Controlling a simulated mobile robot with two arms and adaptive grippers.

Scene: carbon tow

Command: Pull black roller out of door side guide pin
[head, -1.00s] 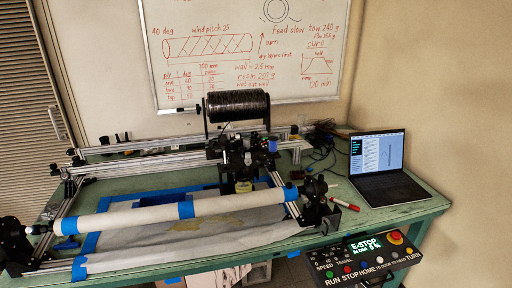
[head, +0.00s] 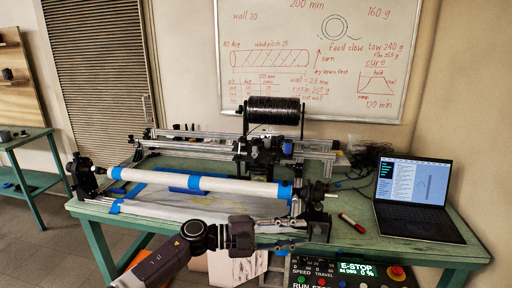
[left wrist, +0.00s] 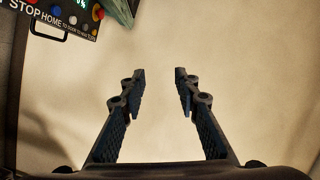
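A winding machine stands on the green table (head: 455,240). A white tube (head: 240,186) with blue tape spans its front. A dark carriage (head: 262,152) sits behind the tube, below a large black spool (head: 273,110). The guide pins and a roller on one of them are too small to tell apart on the carriage. My left gripper (head: 285,233) is in front of the table's front edge, below the tube's right end and apart from the carriage. In the left wrist view its fingers (left wrist: 160,78) are spread and empty. My right gripper is not in view.
A laptop (head: 414,198) and a red marker (head: 352,223) are on the table's right side. A control box (head: 345,272) with buttons hangs at the front right. A slatted door (head: 98,80) and another green table (head: 22,140) are at left.

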